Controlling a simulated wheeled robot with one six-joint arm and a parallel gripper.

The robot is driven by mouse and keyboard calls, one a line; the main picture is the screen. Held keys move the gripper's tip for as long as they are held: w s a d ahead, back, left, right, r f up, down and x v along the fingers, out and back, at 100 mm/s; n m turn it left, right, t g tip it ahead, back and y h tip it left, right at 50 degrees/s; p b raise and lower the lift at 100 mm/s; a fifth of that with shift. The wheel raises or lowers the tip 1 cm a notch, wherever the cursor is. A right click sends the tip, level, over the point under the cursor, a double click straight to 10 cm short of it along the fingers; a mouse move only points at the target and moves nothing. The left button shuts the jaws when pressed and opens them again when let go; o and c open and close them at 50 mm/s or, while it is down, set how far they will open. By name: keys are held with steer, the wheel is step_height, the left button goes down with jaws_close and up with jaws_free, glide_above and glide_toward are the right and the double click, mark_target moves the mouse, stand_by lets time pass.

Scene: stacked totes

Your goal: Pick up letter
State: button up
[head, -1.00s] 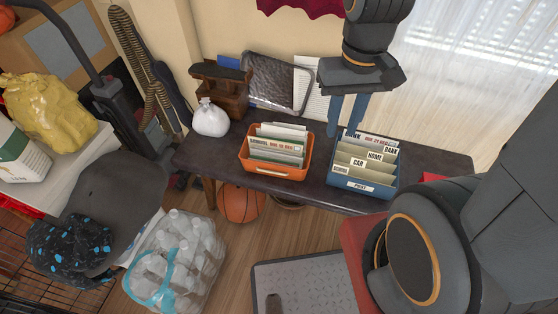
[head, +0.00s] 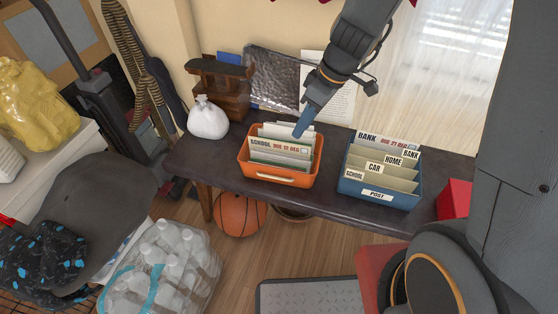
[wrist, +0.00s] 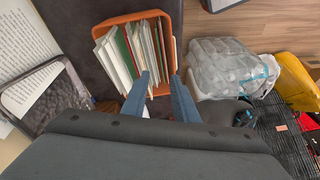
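An orange tote (head: 262,172) stands on the dark table and holds several upright letters. Its front letter (head: 279,149) reads "SCHOOL DUE 12 DEC". My gripper (head: 299,132) points down at the back right of this tote, its tips close to the letters' tops. In the wrist view its two blue fingers (wrist: 160,79) are apart at the tote's near end, with no letter clearly clamped between them. A blue tote (head: 378,195) labelled "POST" stands to the right, with tabs BANK, HOME, CAR and SCHOOL. A letter (head: 388,141) reading "BANK DUE 21 DEC" stands at its back.
A white bag (head: 208,119) and a dark wooden stand (head: 222,84) are left of the orange tote. A framed dark panel (head: 273,76) and a printed sheet (head: 335,98) lean behind. A red box (head: 454,199) sits at right. Bare table (head: 328,180) separates the totes.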

mark_target(279, 142)
steer(key=w+a+f+n+b, duration=0.1)
steer(key=f, duration=0.1)
steer(key=w+a+f+n, duration=0.1)
steer(key=w+f, duration=0.1)
steer(key=w+f+n+b, duration=0.1)
steer(key=w+f, duration=0.1)
steer(key=shift+a+f+t+y+b, duration=0.15)
steer(key=shift+a+t+y+b, duration=0.15)
steer(key=shift+a, duration=0.1)
steer(key=shift+a+b+x, duration=0.15)
steer(key=shift+b+x, duration=0.05)
steer(key=shift+x, duration=1.75)
steer(key=shift+a+b+x, duration=0.15)
steer(key=shift+b+x, duration=0.05)
steer(key=shift+x, duration=1.75)
steer(key=shift+w, duration=0.15)
steer(key=shift+c, duration=0.6)
jaws_close()
